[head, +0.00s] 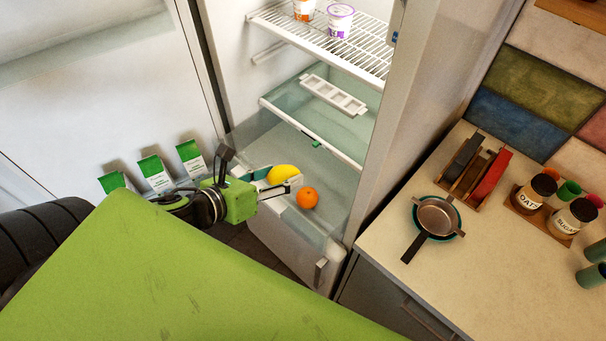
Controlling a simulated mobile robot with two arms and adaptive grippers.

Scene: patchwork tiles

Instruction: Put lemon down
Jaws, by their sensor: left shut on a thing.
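The yellow lemon (283,175) is in the open lower part of the fridge, at the end of my left arm. My left gripper (276,186) reaches in from the left and is shut on the lemon. Part of the lemon's lower side is hidden by the gripper. An orange (307,197) sits just to the right of the lemon, close to the fingers. My right gripper is out of view.
The fridge has a wire shelf (345,50) with yogurt cups (340,20) and a white tray (333,95) below it. Several green-and-white cartons (190,157) stand in the door at left. A counter (390,275) with a pan (437,217) and jars is at right.

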